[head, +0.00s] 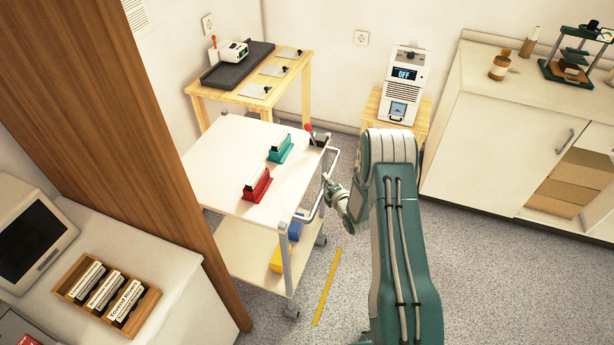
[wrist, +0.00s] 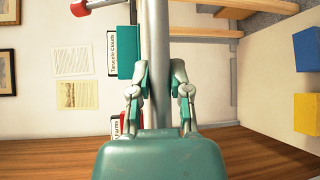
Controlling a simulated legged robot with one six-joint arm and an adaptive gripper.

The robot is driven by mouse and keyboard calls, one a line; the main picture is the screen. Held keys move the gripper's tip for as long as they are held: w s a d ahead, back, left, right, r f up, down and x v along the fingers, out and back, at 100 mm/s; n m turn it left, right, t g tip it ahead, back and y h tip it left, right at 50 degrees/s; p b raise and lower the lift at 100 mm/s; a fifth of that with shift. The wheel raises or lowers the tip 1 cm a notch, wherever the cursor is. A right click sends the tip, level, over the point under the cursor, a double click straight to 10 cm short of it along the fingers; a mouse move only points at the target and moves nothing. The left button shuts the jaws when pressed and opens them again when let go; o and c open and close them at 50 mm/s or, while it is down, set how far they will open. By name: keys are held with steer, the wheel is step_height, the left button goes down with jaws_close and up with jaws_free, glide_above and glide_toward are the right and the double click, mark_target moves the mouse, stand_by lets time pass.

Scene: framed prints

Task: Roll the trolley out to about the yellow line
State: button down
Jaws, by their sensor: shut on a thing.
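The trolley (head: 220,160) is white with two shelves and grey posts on casters. It stands left of centre in the head view, partly behind a wooden panel. Its grey handle (head: 334,160) is on the right end; in the wrist view the handle bar (wrist: 156,35) runs between the fingers. My gripper (head: 331,186) is shut on the handle; its fingers also show in the wrist view (wrist: 160,85). The yellow line (head: 327,287) lies on the floor to the right of the trolley, apart from the near right caster (head: 292,312).
On the trolley's top stand a red holder (head: 256,188) and a green holder (head: 280,150); blue and yellow boxes sit below. The wooden panel (head: 130,130) stands close on the left. A wooden table (head: 240,100) is behind. Speckled floor (head: 500,270) is clear at right.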

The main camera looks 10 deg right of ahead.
steer(key=s+d, duration=0.6)
steer(key=d, duration=0.2)
steer(key=shift+d+f, duration=0.25)
steer(key=c, duration=0.6)
jaws_free()
steer(key=shift+o, duration=0.2)
steer(key=shift+d, duration=0.1)
steer(key=shift+r, duration=0.1)
steer(key=v, duration=1.1)
steer(key=shift+s+d, duration=0.2)
steer(key=shift+s, duration=0.2)
